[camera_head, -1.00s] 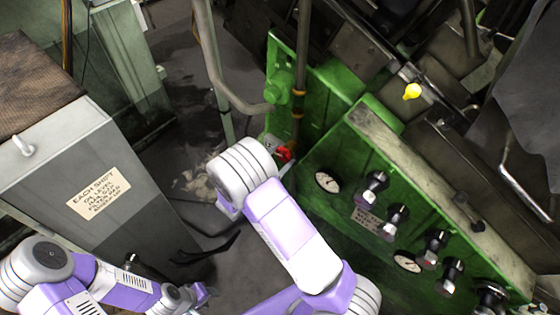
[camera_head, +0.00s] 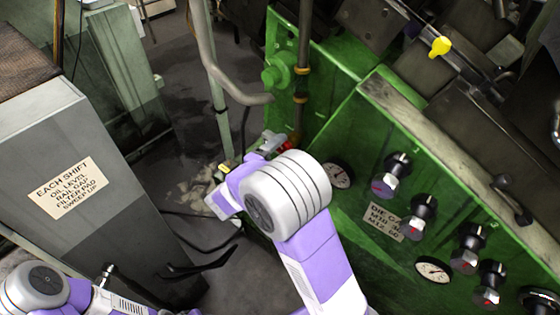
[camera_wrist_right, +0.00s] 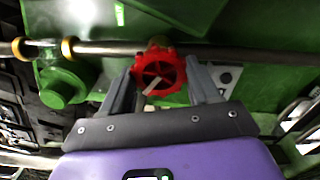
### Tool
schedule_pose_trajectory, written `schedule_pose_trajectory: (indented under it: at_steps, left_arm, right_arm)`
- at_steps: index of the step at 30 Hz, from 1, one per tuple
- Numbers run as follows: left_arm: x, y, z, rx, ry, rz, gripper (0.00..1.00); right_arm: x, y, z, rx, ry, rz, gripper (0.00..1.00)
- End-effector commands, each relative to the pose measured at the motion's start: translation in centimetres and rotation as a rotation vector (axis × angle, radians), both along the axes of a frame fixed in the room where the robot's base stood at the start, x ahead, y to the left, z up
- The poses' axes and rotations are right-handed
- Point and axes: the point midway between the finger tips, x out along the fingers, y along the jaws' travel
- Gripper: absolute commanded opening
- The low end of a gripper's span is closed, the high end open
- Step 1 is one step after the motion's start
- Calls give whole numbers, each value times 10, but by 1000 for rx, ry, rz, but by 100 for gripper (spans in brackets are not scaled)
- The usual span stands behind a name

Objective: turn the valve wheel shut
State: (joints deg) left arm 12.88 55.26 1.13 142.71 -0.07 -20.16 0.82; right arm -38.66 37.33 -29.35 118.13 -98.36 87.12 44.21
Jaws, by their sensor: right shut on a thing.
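The red valve wheel (camera_wrist_right: 159,72) shows in the right wrist view, a spoked handwheel on a pipe beside the green machine. My right gripper (camera_wrist_right: 161,78) is shut on it, with one grey finger at each side of the rim. In the head view only a little red of the wheel (camera_head: 284,146) shows behind my right arm, and the gripper's hold is mostly hidden there. My left arm is at the lower left of the head view, away from the wheel; its gripper is at the bottom edge, too cut off to read.
The green machine panel (camera_head: 345,235) with black knobs and gauges stands right of the wheel. A bent grey pipe (camera_head: 222,80) runs down nearby. A grey cabinet (camera_head: 110,235) with a label is at left. Dark floor (camera_head: 180,130) lies between.

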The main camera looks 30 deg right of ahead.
Motion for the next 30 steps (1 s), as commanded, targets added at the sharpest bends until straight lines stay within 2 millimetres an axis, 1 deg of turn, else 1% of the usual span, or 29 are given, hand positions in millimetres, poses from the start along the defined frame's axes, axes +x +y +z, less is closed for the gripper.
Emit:
schedule_pose_trajectory:
  at_steps: [1, 11, 24, 30]
  left_arm:
    - [0, 0, -16, 0, 0, 0, 43]
    - [0, 0, -72, 0, 0, 0, 43]
    - [0, 0, -154, 0, 0, 0, 43]
    - [0, 0, -187, 0, 0, 0, 43]
  right_arm:
    - [0, 1, -7, 21, -43, 1, 30]
    - [0, 0, -8, 141, -333, 0, 30]
    - [0, 0, -8, 300, -720, 1, 30]
    - [0, 0, -7, 373, -893, -1, 30]
